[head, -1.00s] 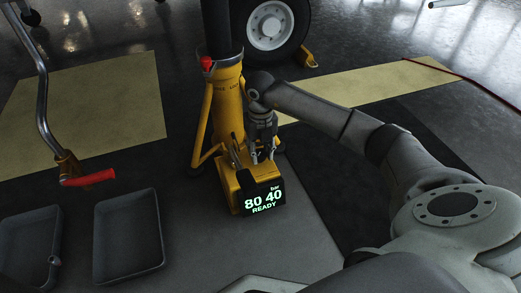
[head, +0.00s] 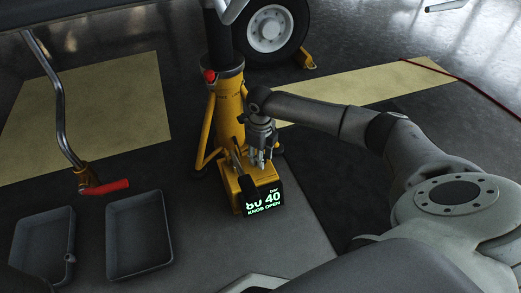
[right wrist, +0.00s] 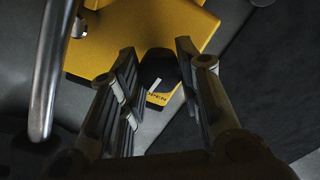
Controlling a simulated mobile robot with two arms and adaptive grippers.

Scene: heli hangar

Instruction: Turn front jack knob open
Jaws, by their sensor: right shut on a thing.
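The front jack is a yellow stand (head: 229,110) in the middle of the head view, with a yellow pump box (head: 229,187) at its foot. A display (head: 264,200) on the box reads "KNOB OPEN" in green, with bar figures ending in 40 above. My right gripper (head: 259,160) reaches down over the box. The pointer is toward the lettering "OPEN", partly hidden. My left gripper is not in view.
A wheel (head: 269,29) with a yellow chock (head: 305,60) stands behind the jack. A red hose (head: 470,85) crosses the floor at right.

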